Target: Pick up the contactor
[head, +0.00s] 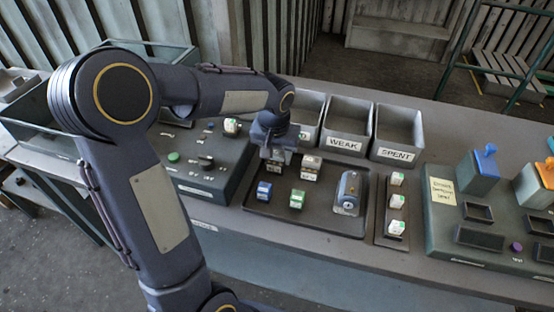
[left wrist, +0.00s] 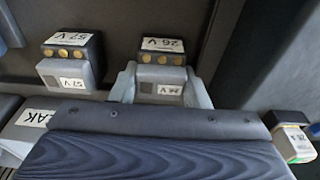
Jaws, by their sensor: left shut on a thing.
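My left gripper (head: 277,155) reaches down over the left back part of the dark tray (head: 258,208). In the left wrist view its two pale fingers (left wrist: 160,90) are shut on a grey block (left wrist: 162,72) with a dark top, three brass terminals and labels reading about 26 V. A similar block labelled 57 V (left wrist: 70,62) stands beside it, apart from the fingers. No name marks which piece is the contactor. In the head view the held block is mostly hidden by the gripper. I cannot tell whether it is clear of the tray.
The tray also holds a blue block (head: 264,190), a green block (head: 297,199) and a blue-grey housing (head: 349,192). Behind are bins labelled WEAK (head: 343,142) and SPENT (head: 396,154). White blocks (head: 396,202) stand in a strip at the right. A control box (head: 205,175) is at left.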

